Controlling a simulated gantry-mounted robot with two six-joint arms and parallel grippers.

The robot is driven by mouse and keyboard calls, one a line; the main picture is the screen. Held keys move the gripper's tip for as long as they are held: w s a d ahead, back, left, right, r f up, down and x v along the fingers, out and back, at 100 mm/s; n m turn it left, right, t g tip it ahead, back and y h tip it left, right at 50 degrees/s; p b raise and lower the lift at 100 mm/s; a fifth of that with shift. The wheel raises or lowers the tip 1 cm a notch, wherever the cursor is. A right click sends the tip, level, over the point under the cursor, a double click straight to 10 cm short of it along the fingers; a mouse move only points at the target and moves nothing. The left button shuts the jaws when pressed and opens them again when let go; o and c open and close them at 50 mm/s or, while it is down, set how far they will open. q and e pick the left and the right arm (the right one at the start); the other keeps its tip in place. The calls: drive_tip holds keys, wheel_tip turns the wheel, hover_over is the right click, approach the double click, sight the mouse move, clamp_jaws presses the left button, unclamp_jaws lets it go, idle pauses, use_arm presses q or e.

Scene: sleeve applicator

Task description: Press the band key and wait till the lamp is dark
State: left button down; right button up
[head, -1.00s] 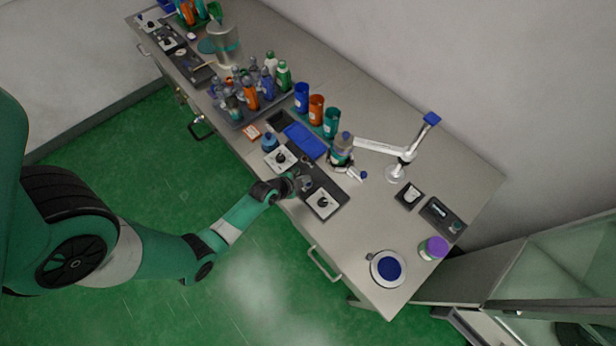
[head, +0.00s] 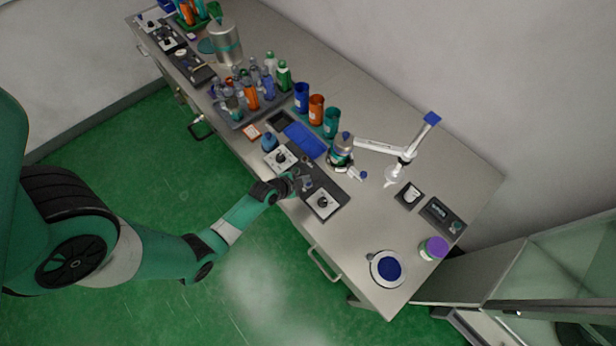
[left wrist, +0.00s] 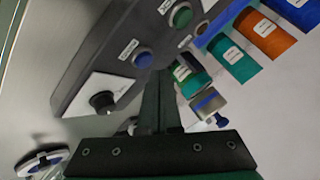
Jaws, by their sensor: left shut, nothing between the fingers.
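A dark control panel (head: 340,184) lies along the table's front edge, with white plates bearing black knobs at its two ends. In the left wrist view the panel (left wrist: 85,70) shows a blue button (left wrist: 142,58) and a green button (left wrist: 180,16) with small labels I cannot read. I cannot tell which is the band key, and I cannot make out a lit lamp. My left gripper (head: 304,183) is shut and empty over the middle of the panel. Its closed fingers (left wrist: 160,80) hide part of the panel beside the blue button. My right gripper is not in view.
A bottle (head: 341,150) stands behind the panel, near a white jointed arm (head: 385,148) on a round base. Blue, orange and teal cups (head: 316,108) and a tray of bottles are farther left. A purple-lidded jar (head: 433,248) and a blue-topped round dish (head: 388,268) are at right.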

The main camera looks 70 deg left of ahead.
use_arm(q)
drive_tip(key=shift+f, duration=0.4)
drive_tip(key=shift+f+b, duration=0.4)
drive_tip(key=shift+b, duration=0.3)
drive_tip(key=shift+r, duration=0.1)
idle(0.4)
drive_tip(key=shift+r+p, duration=0.75)
drive_tip(key=shift+p, duration=0.05)
drive_tip(key=shift+r, duration=0.1)
wheel_tip(320, 180, up, 5)
drive_tip(key=p, duration=0.4)
drive_tip(key=shift+p, duration=0.35)
